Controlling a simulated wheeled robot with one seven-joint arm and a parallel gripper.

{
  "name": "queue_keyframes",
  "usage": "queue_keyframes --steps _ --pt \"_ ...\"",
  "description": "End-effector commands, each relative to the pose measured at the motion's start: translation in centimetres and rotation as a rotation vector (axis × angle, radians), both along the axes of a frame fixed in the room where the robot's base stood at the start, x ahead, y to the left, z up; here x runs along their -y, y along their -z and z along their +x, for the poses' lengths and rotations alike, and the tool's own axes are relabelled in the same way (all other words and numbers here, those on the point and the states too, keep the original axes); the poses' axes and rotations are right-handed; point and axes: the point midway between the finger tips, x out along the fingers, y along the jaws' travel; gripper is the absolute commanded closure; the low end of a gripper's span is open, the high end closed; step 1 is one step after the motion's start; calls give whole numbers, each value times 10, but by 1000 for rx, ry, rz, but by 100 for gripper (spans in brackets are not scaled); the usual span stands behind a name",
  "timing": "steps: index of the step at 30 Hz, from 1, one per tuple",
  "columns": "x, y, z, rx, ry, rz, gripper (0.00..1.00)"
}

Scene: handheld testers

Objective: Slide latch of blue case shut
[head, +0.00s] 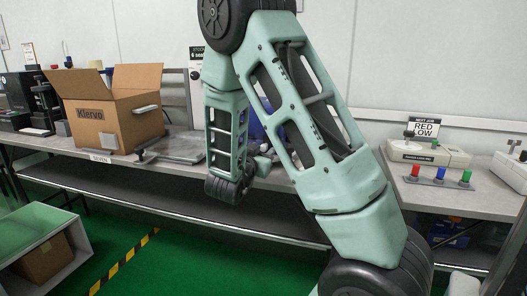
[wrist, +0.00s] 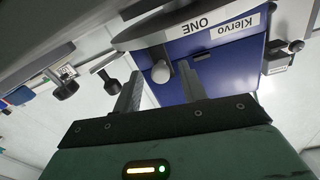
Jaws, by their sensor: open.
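The blue case (wrist: 210,62) fills the upper middle of the wrist view, which looks upside down. A grey rounded knob (wrist: 160,72) shows in front of the blue face, perhaps part of the latch. My gripper (wrist: 160,86) is open, with one finger on each side of the knob in the picture. I cannot tell whether either finger touches it. In the head view only a sliver of the blue case (head: 257,124) shows behind my arm, which hides the latch and most of the gripper.
An open cardboard box (head: 100,125) stands on the workbench (head: 72,150) at left, beside a grey plate with a clamp (head: 178,147). At right are a beige tester (head: 428,153) and a rack of coloured pegs (head: 438,181). A dark knob (wrist: 66,88) shows in the wrist view.

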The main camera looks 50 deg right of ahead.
Motion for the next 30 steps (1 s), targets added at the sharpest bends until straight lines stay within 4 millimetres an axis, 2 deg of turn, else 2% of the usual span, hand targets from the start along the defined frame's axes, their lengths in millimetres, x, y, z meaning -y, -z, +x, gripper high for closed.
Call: queue_keyframes --steps 6,16,20,21,30 --pt "18 0 6 1 1 0 58" --pt "21 0 7 0 -1 1 58" --pt "21 0 7 0 -1 1 95" --pt "21 0 7 0 -1 1 100" --pt "19 0 10 1 0 1 100"
